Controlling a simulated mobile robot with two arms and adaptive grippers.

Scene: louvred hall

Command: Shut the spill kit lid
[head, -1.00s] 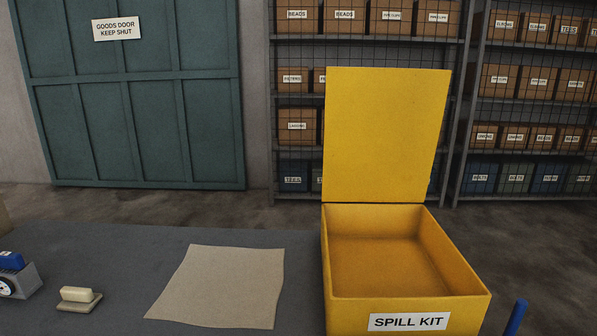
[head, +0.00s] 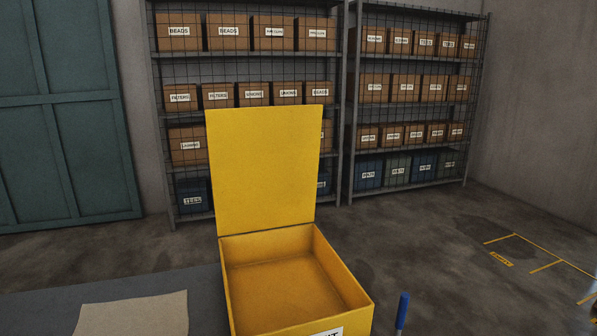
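The yellow spill kit box (head: 345,285) stands at the lower middle of the head view, and I see into it; it looks empty. Its lid (head: 265,170) stands upright at the far edge of the box, so the kit is open. The label on the front wall is mostly cut off by the bottom of the picture. Neither of my grippers shows in the view.
The grey table top (head: 200,285) carries a sheet of brown paper (head: 135,314) left of the box. A blue upright rod (head: 402,310) stands right of the box. Shelves of labelled boxes (head: 245,75) line the back wall.

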